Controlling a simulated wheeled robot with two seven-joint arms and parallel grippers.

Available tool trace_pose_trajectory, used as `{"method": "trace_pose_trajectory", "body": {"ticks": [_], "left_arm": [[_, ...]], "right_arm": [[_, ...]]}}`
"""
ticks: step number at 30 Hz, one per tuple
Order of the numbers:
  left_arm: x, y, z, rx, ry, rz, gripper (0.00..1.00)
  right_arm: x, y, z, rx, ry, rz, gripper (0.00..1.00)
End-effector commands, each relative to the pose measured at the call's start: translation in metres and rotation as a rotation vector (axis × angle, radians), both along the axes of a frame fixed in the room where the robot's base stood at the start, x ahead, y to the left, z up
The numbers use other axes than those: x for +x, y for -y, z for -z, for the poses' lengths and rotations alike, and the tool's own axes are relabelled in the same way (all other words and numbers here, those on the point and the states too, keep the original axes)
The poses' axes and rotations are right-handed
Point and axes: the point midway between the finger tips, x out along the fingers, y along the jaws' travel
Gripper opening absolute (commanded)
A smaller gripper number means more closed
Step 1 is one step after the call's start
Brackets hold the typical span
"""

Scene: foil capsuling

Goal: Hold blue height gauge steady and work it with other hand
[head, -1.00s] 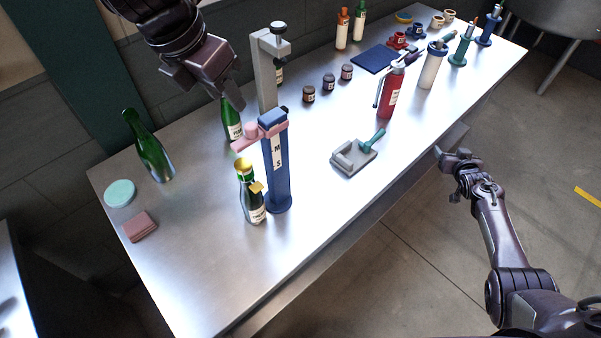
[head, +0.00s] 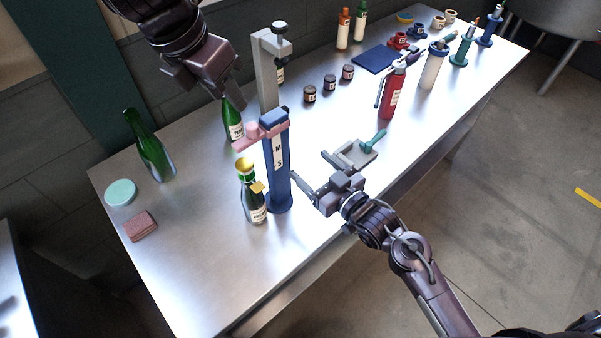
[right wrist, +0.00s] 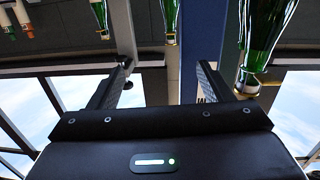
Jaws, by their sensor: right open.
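The blue height gauge (head: 278,185) stands upright on the bench, with a white panel marked M and S and a pink arm (head: 250,137) reaching left near its top. In the right wrist view its blue column (right wrist: 203,35) shows upside down beyond one fingertip. A green bottle with a gold top (head: 252,200) stands just left of it. My right gripper (head: 312,173) is open and empty, right of the gauge and apart from it, fingers toward it. My left gripper (head: 208,88) hangs above the bench at upper left, behind the gauge; its jaw opening is unclear.
A grey stand (head: 267,75) rises behind the gauge. A grey block with a teal-handled tool (head: 370,143) lies beside my right gripper. Green bottles (head: 152,150), a teal disc (head: 121,192) and a reddish pad (head: 141,225) are at left. The front left bench is clear.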

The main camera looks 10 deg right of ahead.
Motion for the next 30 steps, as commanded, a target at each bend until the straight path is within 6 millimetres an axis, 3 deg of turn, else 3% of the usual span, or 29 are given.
{"method": "trace_pose_trajectory", "body": {"ticks": [3,8,22,30], "left_arm": [[0.000,0.000,0.000,0.000,0.000,0.000,0.36],[0.000,0.000,0.000,0.000,0.000,0.000,0.36],[0.000,0.000,0.000,0.000,0.000,0.000,0.36],[0.000,0.000,0.000,0.000,0.000,0.000,0.36]], "right_arm": [[-0.022,-0.024,-0.018,0.030,0.018,-0.039,0.73],[-0.031,-0.037,-0.029,0.048,0.029,-0.060,0.73],[0.019,-0.074,-0.030,0.051,0.031,-0.061,0.73],[0.030,-0.082,-0.029,0.047,0.030,-0.061,0.73]]}}
